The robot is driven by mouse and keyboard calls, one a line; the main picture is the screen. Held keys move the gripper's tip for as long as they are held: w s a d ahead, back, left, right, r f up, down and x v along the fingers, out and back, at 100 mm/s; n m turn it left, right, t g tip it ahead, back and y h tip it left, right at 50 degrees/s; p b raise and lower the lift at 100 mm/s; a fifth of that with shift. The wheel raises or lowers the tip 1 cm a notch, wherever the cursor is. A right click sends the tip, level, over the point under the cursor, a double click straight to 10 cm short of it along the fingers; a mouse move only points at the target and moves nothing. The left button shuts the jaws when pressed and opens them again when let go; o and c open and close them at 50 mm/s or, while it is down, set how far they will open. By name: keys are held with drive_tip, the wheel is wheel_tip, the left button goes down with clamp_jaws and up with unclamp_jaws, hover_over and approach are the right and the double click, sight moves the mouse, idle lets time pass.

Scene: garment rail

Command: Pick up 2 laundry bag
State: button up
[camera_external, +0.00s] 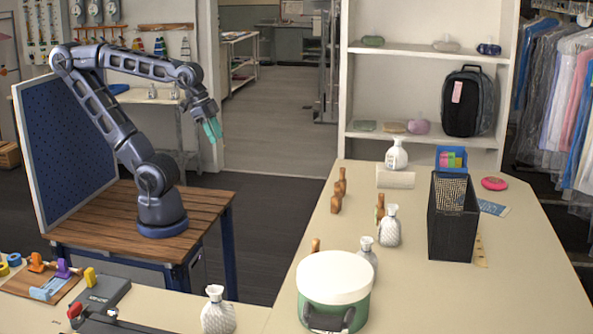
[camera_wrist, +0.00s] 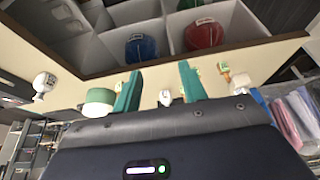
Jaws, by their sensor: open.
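My gripper (camera_external: 212,130) is raised above the floor, right of the wooden stand, with teal fingers pointing down. In the wrist view my gripper (camera_wrist: 159,68) is open, with nothing between its fingers. A blue rounded bag-like thing (camera_wrist: 141,48) and a red one (camera_wrist: 204,35), each with a white label, sit in separate compartments beyond the fingertips. I cannot tell which are laundry bags, nor read the labels.
The long table (camera_external: 525,290) also bears a black mesh bin (camera_external: 452,220), a green tub with a white lid (camera_external: 335,280) and small brown figures (camera_external: 337,198). A white shelf (camera_external: 400,92) holds a black backpack (camera_external: 469,102). Open floor (camera_external: 285,215) separates stand and table.

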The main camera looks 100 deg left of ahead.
drive_tip(key=shift+o, duration=0.5)
drive_tip(key=w+r+n+h, duration=0.1)
drive_tip(key=w+r+n, duration=0.15)
drive_tip(key=w, duration=0.35)
drive_tip(key=w+r+n, duration=0.2)
drive_tip(key=w+n, duration=0.2)
drive_tip(key=w, duration=0.2)
drive_tip(key=n+g+h, duration=0.1)
drive_tip(key=n+h, duration=0.1)
drive_tip(key=n, duration=2)
hover_over(392, 206)
drive_tip(key=s+a, duration=0.3)
wheel_tip(392, 206, down, 13)
drive_tip(key=shift+m, duration=0.25)
drive_tip(key=shift+d+x, duration=0.15)
drive_tip(key=shift+x, duration=2.55)
drive_tip(key=shift+d+x, duration=0.15)
drive_tip(key=shift+x, duration=2.5)
drive_tip(key=shift+r, duration=0.1)
clamp_jaws()
